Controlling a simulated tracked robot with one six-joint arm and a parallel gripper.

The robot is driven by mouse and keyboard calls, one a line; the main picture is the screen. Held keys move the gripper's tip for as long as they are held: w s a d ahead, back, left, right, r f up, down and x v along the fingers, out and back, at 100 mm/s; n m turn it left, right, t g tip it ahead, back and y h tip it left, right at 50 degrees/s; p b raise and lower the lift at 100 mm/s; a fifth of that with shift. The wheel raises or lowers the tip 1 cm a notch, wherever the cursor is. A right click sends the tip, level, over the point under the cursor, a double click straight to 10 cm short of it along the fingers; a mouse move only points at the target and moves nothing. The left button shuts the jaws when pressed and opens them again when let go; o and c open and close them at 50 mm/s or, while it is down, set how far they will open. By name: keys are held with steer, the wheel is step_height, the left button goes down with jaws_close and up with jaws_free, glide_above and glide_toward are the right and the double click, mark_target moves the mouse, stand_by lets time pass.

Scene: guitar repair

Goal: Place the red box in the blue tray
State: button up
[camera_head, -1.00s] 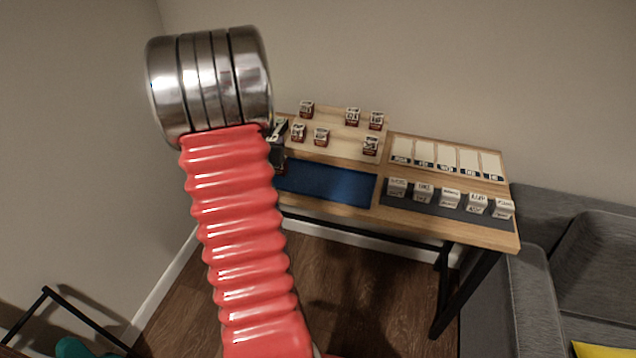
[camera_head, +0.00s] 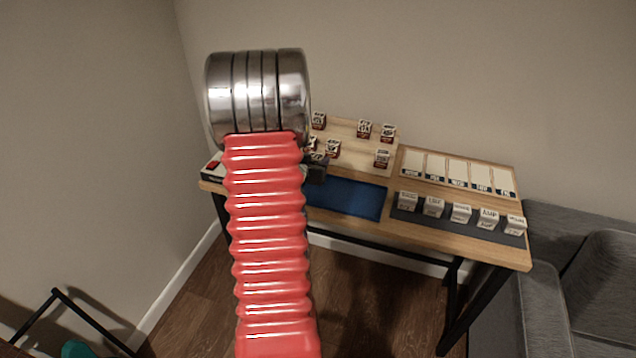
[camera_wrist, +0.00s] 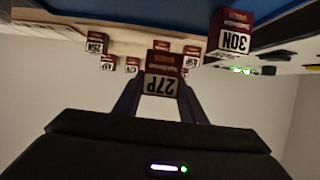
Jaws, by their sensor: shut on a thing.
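In the wrist view, which looks upside down, my gripper (camera_wrist: 160,92) is shut on a small dark red box (camera_wrist: 160,65) with a white label reading 27P. The head view shows my gripper (camera_head: 318,172) beyond my arm, near the left part of the blue tray (camera_head: 345,199) and the front of the light wooden board. The visible part of the tray is empty there; its left part is hidden by my arm. In the wrist view another dark red box (camera_wrist: 233,33), labelled 30N, stands at the blue surface (camera_wrist: 150,10).
Several similar red-and-white boxes stand on the light wooden board (camera_head: 350,143). To the right, several white boxes stand on a dark grey strip (camera_head: 449,224), in front of a row of white cards (camera_head: 460,170). A red-topped object (camera_head: 212,167) sits at the table's left end.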

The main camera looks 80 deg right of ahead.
steer(key=shift+f, duration=1.4)
steer(key=shift+f, duration=2.1)
steer(key=o, duration=1.1)
steer(key=shift+f, duration=0.1)
steer(key=shift+o, duration=0.2)
steer(key=v, duration=1.2)
